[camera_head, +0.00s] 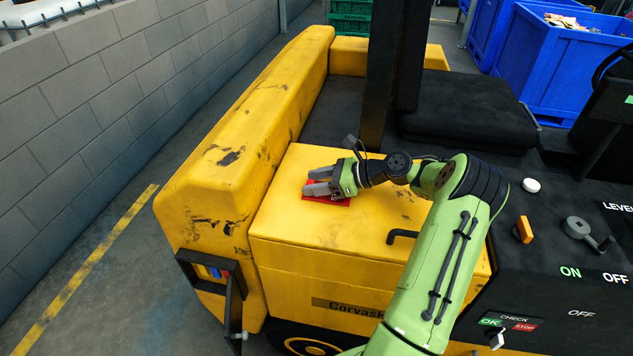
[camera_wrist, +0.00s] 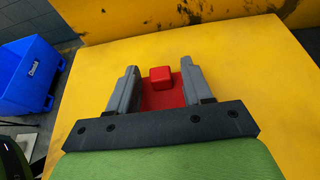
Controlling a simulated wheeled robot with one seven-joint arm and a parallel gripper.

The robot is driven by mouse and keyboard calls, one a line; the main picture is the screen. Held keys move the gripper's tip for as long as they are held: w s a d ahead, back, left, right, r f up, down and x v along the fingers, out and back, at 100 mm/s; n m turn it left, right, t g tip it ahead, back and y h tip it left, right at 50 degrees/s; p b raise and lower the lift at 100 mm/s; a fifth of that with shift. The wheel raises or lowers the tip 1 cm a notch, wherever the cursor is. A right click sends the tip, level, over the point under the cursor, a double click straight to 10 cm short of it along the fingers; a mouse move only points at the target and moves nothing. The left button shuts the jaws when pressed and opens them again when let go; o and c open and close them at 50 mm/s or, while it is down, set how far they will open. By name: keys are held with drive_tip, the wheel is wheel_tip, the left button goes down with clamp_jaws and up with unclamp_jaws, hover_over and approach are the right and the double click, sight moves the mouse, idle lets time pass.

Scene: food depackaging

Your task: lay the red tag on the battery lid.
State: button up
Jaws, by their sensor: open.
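The red tag (camera_head: 338,201) lies on the yellow battery lid (camera_head: 300,226), near the lid's left half in the head view. In the wrist view the tag (camera_wrist: 162,97) is a flat red plate with a raised red block on it. My gripper (camera_head: 317,181) is open, its two grey fingers one on each side of the tag. In the wrist view the fingers of my gripper (camera_wrist: 158,80) stand apart from the raised block, with gaps on both sides. The palm hides the tag's near end.
A black handle (camera_head: 402,236) sits on the lid to the right of the tag. A yellow side wall (camera_head: 245,130) rises along the lid's left. A control panel with switches (camera_head: 565,255) is at the right. The lid around the tag is clear.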

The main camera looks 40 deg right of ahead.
drive_tip(key=p+v, duration=0.4)
drive_tip(key=v, duration=0.8)
drive_tip(key=w+a+r+n+g+h, duration=0.1)
drive_tip(key=w+a+r+n+g, duration=0.2)
drive_tip(key=a, duration=0.4)
drive_tip(key=w+a+r+n+g+h, duration=0.1)
drive_tip(key=a+n+g, duration=0.1)
drive_tip(key=a+n, duration=0.35)
drive_tip(key=s+a+r+n+g+h, duration=0.1)
drive_tip(key=s+a+r+n+h, duration=0.2)
drive_tip(key=a, duration=0.4)
drive_tip(key=s+a+r+n+g+h, duration=0.1)
drive_tip(key=s+a+r+n, duration=0.1)
drive_tip(key=s+a+n, duration=0.3)
drive_tip(key=s+a+r+n+t+h, duration=0.1)
drive_tip(key=s+a+n, duration=0.1)
drive_tip(key=s+n, duration=0.3)
drive_tip(key=s+a+r+n+t+h, duration=0.1)
drive_tip(key=s+a+n+h, duration=0.1)
drive_tip(key=s+n, duration=0.4)
drive_tip(key=s, duration=0.3)
drive_tip(key=shift+s+a+t, duration=0.3)
